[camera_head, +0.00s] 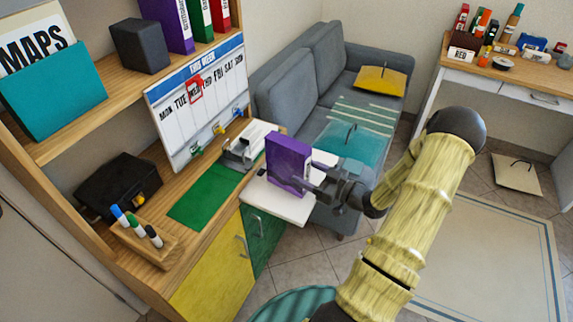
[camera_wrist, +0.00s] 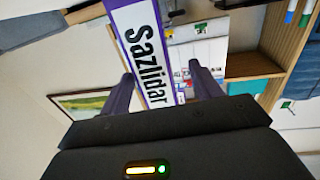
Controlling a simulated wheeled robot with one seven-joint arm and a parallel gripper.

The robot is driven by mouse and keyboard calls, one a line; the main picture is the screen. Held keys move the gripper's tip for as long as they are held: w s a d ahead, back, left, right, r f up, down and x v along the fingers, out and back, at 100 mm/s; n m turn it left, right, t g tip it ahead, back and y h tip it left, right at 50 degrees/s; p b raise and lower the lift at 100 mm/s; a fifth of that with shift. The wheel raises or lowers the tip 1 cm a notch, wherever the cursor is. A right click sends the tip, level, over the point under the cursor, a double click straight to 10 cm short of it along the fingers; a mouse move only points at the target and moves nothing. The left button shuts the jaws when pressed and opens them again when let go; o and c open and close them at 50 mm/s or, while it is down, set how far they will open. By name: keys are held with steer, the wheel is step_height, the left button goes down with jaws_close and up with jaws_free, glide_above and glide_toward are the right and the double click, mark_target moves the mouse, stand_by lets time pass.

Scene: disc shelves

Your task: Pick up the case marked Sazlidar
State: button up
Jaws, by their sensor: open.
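The case marked Sazlidar (camera_wrist: 143,52) is purple, with a white label and black lettering on its spine. In the head view a purple case (camera_head: 287,165) stands upright over a white surface (camera_head: 278,204); its lettering is not readable there. My gripper (camera_head: 318,186) is at the right side of this case in the head view. In the wrist view my gripper (camera_wrist: 163,90) is open, and the spine shows between the two fingers, closer to the left one. I cannot tell whether either finger touches the case.
A wooden shelf unit (camera_head: 122,92) at left holds several binders, a dark box (camera_head: 139,46) and a teal MAPS holder (camera_head: 55,90). A week board (camera_head: 200,100) and grey stapler-like item (camera_head: 240,153) are near the case. A grey sofa (camera_head: 284,82) stands behind.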

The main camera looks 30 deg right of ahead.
mark_target(295, 145)
steer(key=shift+s, duration=0.1)
steer(key=shift+d+p+x, duration=0.15)
steer(key=shift+p+x, duration=0.1)
steer(key=shift+x, duration=1.1)
steer(key=shift+d+p+x, duration=0.15)
steer(key=shift+p+x, duration=0.1)
steer(key=shift+x, duration=1.1)
steer(key=shift+w+r, duration=0.1)
steer(key=shift+w, duration=0.15)
steer(key=c, duration=1.3)
steer(key=shift+o, duration=0.2)
step_height(295, 145, up, 10)
steer(key=shift+r, duration=0.1)
